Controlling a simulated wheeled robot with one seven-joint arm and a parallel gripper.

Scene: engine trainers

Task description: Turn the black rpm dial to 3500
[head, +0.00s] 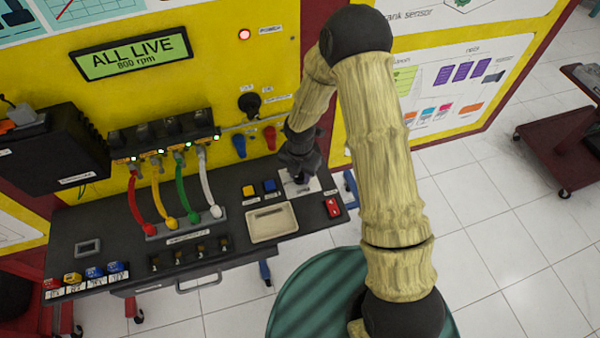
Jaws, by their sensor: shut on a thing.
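My gripper (299,177) points down at the right part of the black bench top, over a small white plate (313,187). It is shut on the black rpm dial there. The dial is hidden behind the dark fingers, so its pointer and scale cannot be read. The green display (133,57) on the yellow panel reads "ALL LIVE" and "800 rpm".
A red switch (332,207) sits close right of the plate. Yellow (248,190) and blue (269,186) buttons and a beige tray (272,223) lie to the left. Red, yellow, green and white cables (207,185) arch over the bench further left.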

